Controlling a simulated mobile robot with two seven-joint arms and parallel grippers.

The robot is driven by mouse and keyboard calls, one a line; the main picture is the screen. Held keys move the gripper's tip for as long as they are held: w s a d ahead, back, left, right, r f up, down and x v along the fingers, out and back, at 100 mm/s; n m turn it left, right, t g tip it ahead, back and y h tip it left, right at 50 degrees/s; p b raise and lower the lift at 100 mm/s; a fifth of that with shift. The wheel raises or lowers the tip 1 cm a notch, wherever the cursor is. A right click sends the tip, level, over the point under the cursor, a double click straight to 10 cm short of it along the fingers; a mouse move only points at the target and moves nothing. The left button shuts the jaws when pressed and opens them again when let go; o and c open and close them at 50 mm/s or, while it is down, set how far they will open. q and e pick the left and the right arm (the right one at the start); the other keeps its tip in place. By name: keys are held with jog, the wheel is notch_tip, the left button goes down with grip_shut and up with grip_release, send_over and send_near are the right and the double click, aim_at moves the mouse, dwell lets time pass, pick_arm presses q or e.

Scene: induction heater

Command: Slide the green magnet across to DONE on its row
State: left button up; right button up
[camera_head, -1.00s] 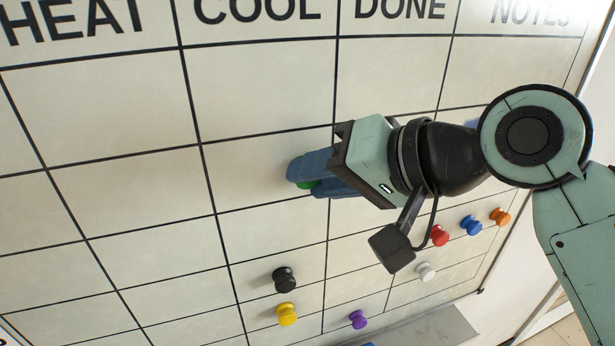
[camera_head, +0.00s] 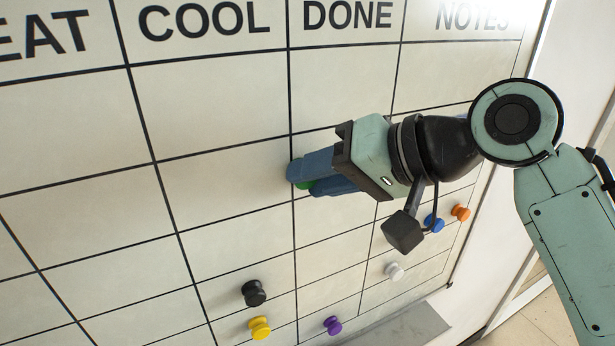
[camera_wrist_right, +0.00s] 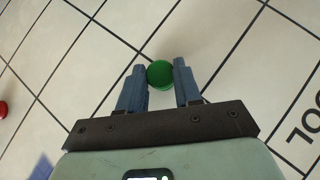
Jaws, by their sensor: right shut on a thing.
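The green magnet (camera_head: 305,184) is on the whiteboard, mostly hidden by my right gripper in the head view. In the right wrist view the green magnet (camera_wrist_right: 160,73) sits between the two blue fingers. My right gripper (camera_head: 303,178) is shut on it, with its fingertips close to the board. In the head view the fingertips are at the line between the COOL and DONE columns, just on the DONE side. The DONE heading (camera_head: 347,15) is above. The magnet's exact contact spot is hidden. My left gripper is not in view.
Below on the board are black (camera_head: 254,293), yellow (camera_head: 260,328), purple (camera_head: 332,325) and white (camera_head: 394,271) magnets. Blue (camera_head: 433,223) and orange (camera_head: 461,212) ones are at the right. A red magnet (camera_wrist_right: 2,108) shows in the wrist view. The cells around the gripper look clear.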

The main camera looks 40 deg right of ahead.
jog(key=s+d, duration=0.1)
jog(key=d, duration=0.5)
jog(key=shift+s+d, duration=0.25)
jog(key=shift+d, duration=0.1)
dwell(0.6)
dwell(0.4)
jog(key=o, duration=1.1)
jog(key=shift+w, duration=0.1)
jog(key=shift+r, duration=0.1)
